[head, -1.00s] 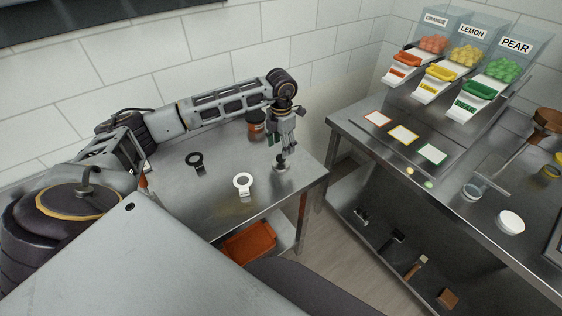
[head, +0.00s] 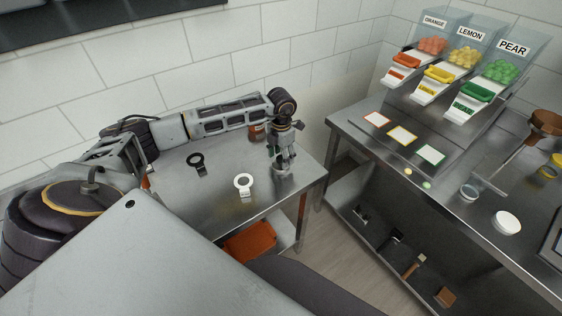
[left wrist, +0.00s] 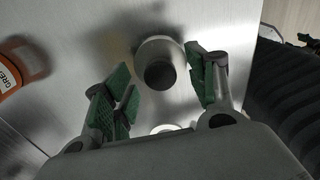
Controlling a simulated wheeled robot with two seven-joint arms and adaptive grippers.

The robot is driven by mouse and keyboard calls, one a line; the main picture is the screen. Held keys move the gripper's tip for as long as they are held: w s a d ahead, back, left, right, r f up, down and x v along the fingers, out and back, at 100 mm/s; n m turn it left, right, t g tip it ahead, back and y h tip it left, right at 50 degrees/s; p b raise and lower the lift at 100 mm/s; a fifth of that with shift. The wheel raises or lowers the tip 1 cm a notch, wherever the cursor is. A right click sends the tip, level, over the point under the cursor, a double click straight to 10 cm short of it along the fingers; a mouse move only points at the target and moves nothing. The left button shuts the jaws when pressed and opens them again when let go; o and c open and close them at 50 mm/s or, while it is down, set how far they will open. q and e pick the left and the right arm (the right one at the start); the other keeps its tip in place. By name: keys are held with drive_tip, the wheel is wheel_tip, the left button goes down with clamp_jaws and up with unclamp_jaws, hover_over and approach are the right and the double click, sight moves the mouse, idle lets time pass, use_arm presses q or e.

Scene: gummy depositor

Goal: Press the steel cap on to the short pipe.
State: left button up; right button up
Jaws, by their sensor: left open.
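A small round steel piece (head: 281,173) stands on the left table near its right end. In the left wrist view it is a pale round body with a dark round end (left wrist: 158,73). I cannot tell the cap and the short pipe apart in it. My left gripper (head: 283,158) points down just above and around it. In the left wrist view the open green-padded fingers (left wrist: 166,85) are on either side of the piece, with gaps visible. The fingers hide part of it in the head view. My right gripper is not in view.
A black ring tool (head: 196,160) and a white ring tool (head: 243,181) lie on the left table. An orange-labelled jar (head: 257,132) stands behind, left of the gripper. An orange bin (head: 250,242) sits below. The right bench holds candy dispensers (head: 462,75).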

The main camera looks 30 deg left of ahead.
sight(281, 158)
use_arm(q)
drive_tip(key=shift+f, duration=0.8)
clamp_jaws()
drive_tip(key=shift+r, duration=0.15)
drive_tip(key=shift+r+b, duration=0.9)
drive_tip(key=shift+r, duration=4)
drive_tip(key=c, duration=0.7)
unclamp_jaws()
clamp_jaws()
